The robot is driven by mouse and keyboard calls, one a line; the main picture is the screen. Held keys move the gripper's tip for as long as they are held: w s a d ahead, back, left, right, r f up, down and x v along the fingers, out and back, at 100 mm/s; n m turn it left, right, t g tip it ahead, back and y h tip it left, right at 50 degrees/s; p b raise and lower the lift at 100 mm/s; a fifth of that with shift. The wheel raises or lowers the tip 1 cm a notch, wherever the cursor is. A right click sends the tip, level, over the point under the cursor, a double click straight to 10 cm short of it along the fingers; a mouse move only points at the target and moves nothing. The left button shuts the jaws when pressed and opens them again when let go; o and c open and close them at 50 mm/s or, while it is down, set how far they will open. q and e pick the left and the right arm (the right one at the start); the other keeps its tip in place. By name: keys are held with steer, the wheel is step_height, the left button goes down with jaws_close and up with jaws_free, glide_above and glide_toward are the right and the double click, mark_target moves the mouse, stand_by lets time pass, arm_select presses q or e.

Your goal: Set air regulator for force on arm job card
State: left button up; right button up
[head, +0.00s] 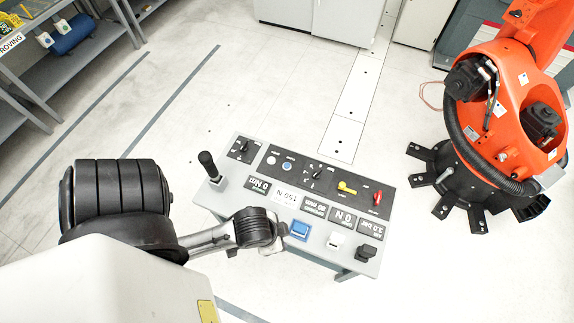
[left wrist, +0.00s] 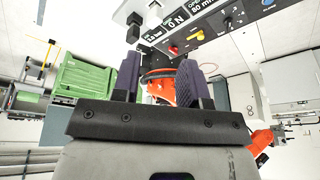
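The grey control console (head: 230,195) stands in the middle of the head view. A black knob, which looks like the air regulator (head: 366,252), sits at its near right corner beside the AIR display (head: 371,228), whose first digit is hard to read. A force display (head: 343,217) reads 0 N. A white card (head: 285,196) on the panel reads 150 N. My left gripper (left wrist: 160,62) is open, with nothing between its fingers. In the head view my left wrist hides most of it, above the console's near edge, left of the blue button (head: 300,230). My right gripper is out of view.
A black-topped lever (head: 210,168) stands at the console's left end. Yellow (head: 346,188) and red (head: 378,197) controls are further back. An orange robot (head: 500,100) stands right.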

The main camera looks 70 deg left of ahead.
arm_select(q)
steer(key=shift+d, duration=0.2)
jaws_close()
steer(key=shift+a, duration=0.2)
stand_by(0.5)
